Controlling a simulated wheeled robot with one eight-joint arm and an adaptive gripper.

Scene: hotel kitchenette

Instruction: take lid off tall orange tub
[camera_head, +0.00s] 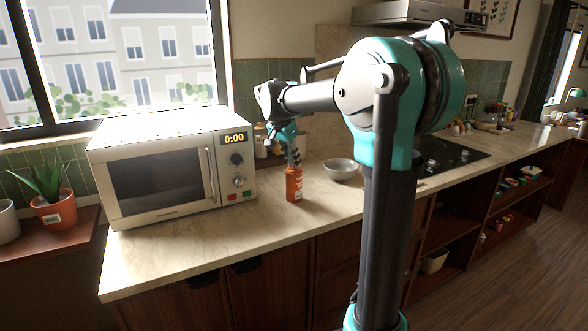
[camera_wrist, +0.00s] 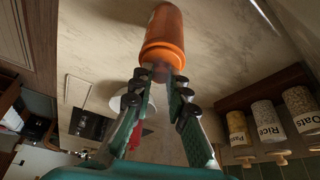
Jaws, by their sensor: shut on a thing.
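The tall orange tub (camera_head: 294,188) stands upright on the counter, just right of the microwave, with a pale label on its side. It also shows at the top of the wrist view (camera_wrist: 165,32). My gripper (camera_head: 294,161) reaches down onto the tub's top from above. In the wrist view my fingertips (camera_wrist: 160,77) are closed in on both sides of the lid (camera_wrist: 160,70) at the tub's end. The lid is mostly hidden between the fingers. I see no clear gap between lid and tub.
A cream microwave (camera_head: 165,168) stands close on the left. A grey bowl (camera_head: 341,171) sits close on the right, with a black hob (camera_head: 450,154) beyond. Jars labelled Oats, Rice and Pasta (camera_wrist: 268,122) show in the wrist view. The front counter is clear.

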